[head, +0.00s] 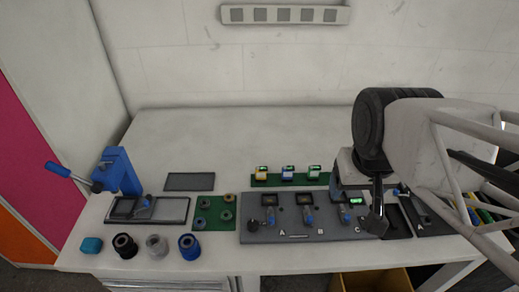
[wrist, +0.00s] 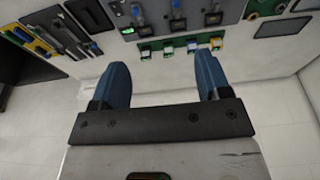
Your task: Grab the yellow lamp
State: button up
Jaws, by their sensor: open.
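In the wrist view the lamp row shows beyond the fingers, and the yellow lamp appears to be the rightmost one (wrist: 216,43). My gripper (wrist: 162,65) is open with nothing between its blue fingers. It is apart from the lamps; in the head view my arm is to their right and its fingertips are not clear.
The grey panel (head: 270,232) with switches and displays lies in front of the lamps. A green board with rings (head: 214,213), a blue press (head: 120,172) and several cylinders stand left. The table behind the lamps (head: 240,135) is clear.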

jog(key=w+d+f+n+t+h, duration=0.1)
jog(key=w+f+n+t+h, duration=0.25)
jog(key=w+n, duration=0.45)
jog(key=w+d+f+n+t+h, duration=0.1)
jog(key=w+f+n+t+h, duration=0.1)
jog(key=w+f+n+h, duration=0.45)
jog(key=n+t+y, duration=0.6)
jog(key=n+y, duration=0.4)
jog(key=n, duration=1.2)
send_near(261, 171)
jog(key=x, duration=0.3)
jog(key=shift+w+d+r+g, duration=0.1)
jog(key=shift+w+g, duration=0.15)
jog(key=shift+x, duration=1.3)
